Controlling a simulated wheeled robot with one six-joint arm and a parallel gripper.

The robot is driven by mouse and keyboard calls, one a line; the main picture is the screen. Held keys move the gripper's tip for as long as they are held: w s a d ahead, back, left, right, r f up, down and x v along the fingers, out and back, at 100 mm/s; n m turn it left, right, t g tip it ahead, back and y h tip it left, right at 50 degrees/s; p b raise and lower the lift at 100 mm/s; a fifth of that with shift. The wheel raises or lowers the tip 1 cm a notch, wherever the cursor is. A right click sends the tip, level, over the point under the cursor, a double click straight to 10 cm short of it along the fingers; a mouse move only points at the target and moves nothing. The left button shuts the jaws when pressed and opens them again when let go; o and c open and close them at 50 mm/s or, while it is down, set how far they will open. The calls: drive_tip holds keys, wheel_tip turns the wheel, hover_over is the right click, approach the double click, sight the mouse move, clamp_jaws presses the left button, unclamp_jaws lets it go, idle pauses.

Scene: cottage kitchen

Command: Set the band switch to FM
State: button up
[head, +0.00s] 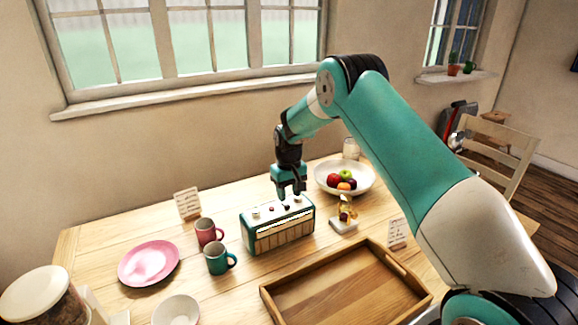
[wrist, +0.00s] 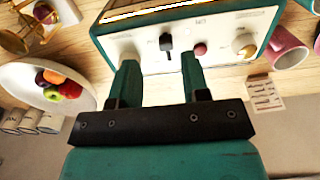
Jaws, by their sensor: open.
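On that panel are a small black lever switch (wrist: 166,43), a red button (wrist: 200,49) and a cream knob (wrist: 245,43). The lever is probably the band switch; its printed labels are too small to read. My gripper (head: 291,191) is over the radio's top, pointing down. In the wrist view its two teal fingers (wrist: 159,62) are apart and empty, with the lever lying between their lines, just beyond the tips. Contact cannot be told.
A fruit bowl (head: 325,185) and a small brass scale (head: 345,222) stand right of the radio. Pink (head: 206,232) and teal (head: 217,262) mugs stand left. A wooden tray (head: 285,302) lies in front. Cards stand nearby.

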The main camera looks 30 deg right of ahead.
wheel_tip(320, 180, up, 13)
drive_tip(key=b, duration=0.2)
drive_tip(key=shift+r, duration=0.2)
drive_tip(key=s+a+r+n+y, duration=0.1)
drive_tip(key=s+a+r+n, duration=0.1)
drive_tip(key=s+a+r, duration=0.4)
drive_tip(key=s+a+r+n+y, duration=0.1)
drive_tip(key=s+a+r+n, duration=0.1)
drive_tip(key=s+a, duration=0.65)
drive_tip(key=s+a+n+y, duration=0.1)
drive_tip(key=s+a, duration=0.2)
drive_tip(key=s, duration=0.9)
drive_tip(key=s+a+n+y, duration=0.1)
drive_tip(key=s+a+n, duration=0.1)
drive_tip(key=s, duration=1.1)
drive_tip(key=shift+a+f, duration=0.45)
drive_tip(key=shift+a, duration=0.1)
